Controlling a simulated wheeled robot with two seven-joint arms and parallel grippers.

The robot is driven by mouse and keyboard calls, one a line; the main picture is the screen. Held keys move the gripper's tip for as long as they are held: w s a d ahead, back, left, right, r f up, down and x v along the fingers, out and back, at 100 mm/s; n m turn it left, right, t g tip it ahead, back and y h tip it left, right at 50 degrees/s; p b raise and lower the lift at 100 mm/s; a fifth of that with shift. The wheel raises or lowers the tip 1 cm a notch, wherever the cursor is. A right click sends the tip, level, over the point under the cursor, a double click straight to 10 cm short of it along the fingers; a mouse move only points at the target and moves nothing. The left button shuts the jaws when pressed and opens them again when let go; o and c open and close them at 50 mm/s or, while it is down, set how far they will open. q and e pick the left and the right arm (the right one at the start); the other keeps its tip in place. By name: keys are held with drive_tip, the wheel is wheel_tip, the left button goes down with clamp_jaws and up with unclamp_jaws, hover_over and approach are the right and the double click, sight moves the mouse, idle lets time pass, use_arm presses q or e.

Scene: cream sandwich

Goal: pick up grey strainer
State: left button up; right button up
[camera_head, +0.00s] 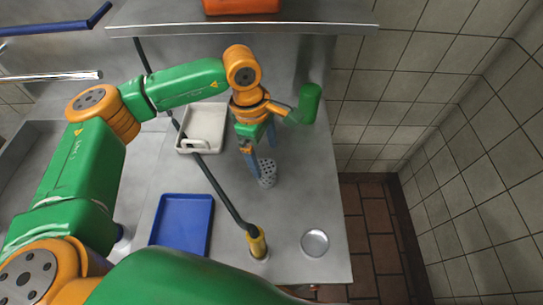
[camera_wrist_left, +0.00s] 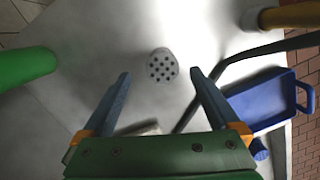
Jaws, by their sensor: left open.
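The grey strainer (camera_head: 267,174) stands on the steel counter in the head view, a small cup-like piece with dark holes. In the left wrist view the strainer (camera_wrist_left: 161,66) shows its perforated round face, just beyond and between the fingertips. My left gripper (camera_head: 262,158) is open above and beside the strainer, its two blue-grey fingers apart. The left gripper (camera_wrist_left: 160,76) also shows open and empty in the left wrist view. Its fingers partly cover the strainer in the head view. My right gripper is not in view.
A cream tray (camera_head: 215,112) and a blue tray (camera_head: 182,222) lie to the left on the counter. A dark pole with a yellow end (camera_head: 257,243) crosses the counter. A round silver dish (camera_head: 314,243) lies at front right. An orange container (camera_head: 240,5) sits on the shelf.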

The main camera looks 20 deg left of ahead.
sight(266, 166)
use_arm(q)
drive_tip(key=shift+s+f+p, duration=0.3)
drive_tip(key=shift+f+p, duration=0.25)
drive_tip(key=shift+s+f+p, duration=0.3)
drive_tip(key=shift+f+p, duration=0.2)
drive_tip(key=shift+p, duration=0.05)
drive_tip(key=f, duration=0.2)
drive_tip(key=shift+w+d+f, duration=0.2)
drive_tip(key=shift+w+f, duration=0.05)
drive_tip(key=shift+f, duration=0.15)
drive_tip(key=shift+w+f, duration=0.2)
drive_tip(key=shift+f, duration=0.05)
drive_tip(key=shift+w, duration=0.1)
drive_tip(key=shift+s+r, duration=0.1)
drive_tip(key=shift+s, duration=0.1)
drive_tip(key=c, duration=1.3)
drive_tip(key=shift+w, duration=0.15)
drive_tip(key=shift+c, duration=0.8)
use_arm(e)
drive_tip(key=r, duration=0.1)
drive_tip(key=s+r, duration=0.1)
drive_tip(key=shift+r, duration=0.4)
